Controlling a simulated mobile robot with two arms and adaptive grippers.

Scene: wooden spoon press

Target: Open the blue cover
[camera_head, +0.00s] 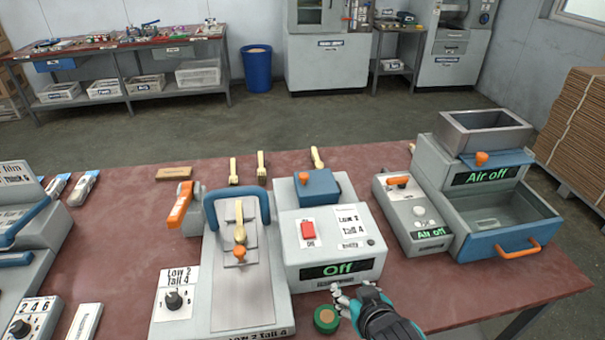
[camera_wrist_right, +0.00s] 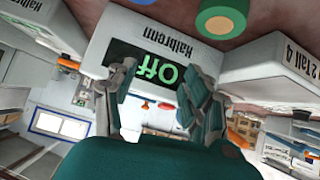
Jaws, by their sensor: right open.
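A blue box-shaped cover (camera_head: 320,187) with an orange knob on its left side sits on top of the grey control box (camera_head: 300,258), whose display reads "Off". It looks shut. A blue U-shaped handle (camera_head: 238,193) arches over the press bed (camera_head: 243,300) to its left. My right gripper (camera_head: 348,292) is open and empty, low in front of the control box's front face, right of centre. In the right wrist view the open fingers (camera_wrist_right: 160,88) frame the "Off" display. My left gripper is out of view.
A green round piece with a tan top (camera_head: 326,319) stands beside my right gripper at the table's front. An air unit with a blue drawer (camera_head: 505,235) stands at the right. Several wooden spoons (camera_head: 261,166) lie behind the press.

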